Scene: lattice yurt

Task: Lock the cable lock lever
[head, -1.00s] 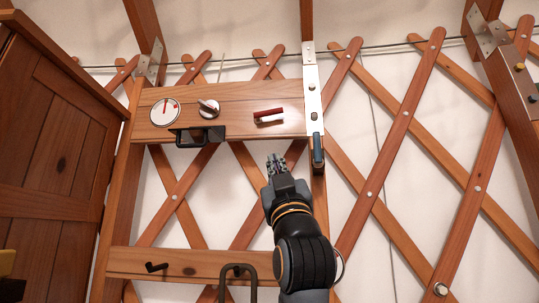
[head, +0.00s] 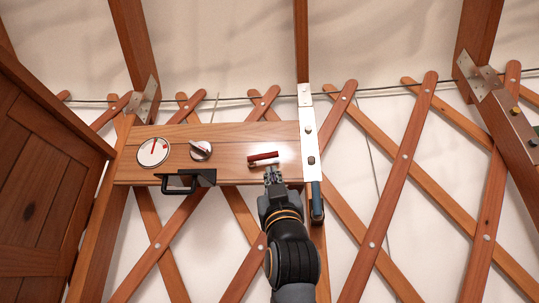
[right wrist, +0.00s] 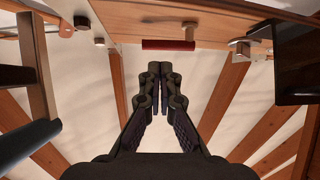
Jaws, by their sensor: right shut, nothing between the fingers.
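A small lever with a red grip (head: 263,157) and a pale lower part lies nearly level on the wooden board, tilted slightly up to the right. Its red bar also shows in the right wrist view (right wrist: 168,44). My right gripper (head: 271,174) is just below the lever's right part. In the right wrist view its fingers (right wrist: 160,68) are shut together and empty. A small gap shows between the fingertips and the red bar in that view; contact cannot be judged from the head view. My left gripper is not in view.
The wooden board (head: 225,137) carries a round white dial (head: 153,152), a knob (head: 201,150) and a black bracket (head: 180,186). A metal plate (head: 307,125) with a dark blue handle (head: 317,203) stands right of the lever. A wooden cabinet (head: 45,170) fills the left.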

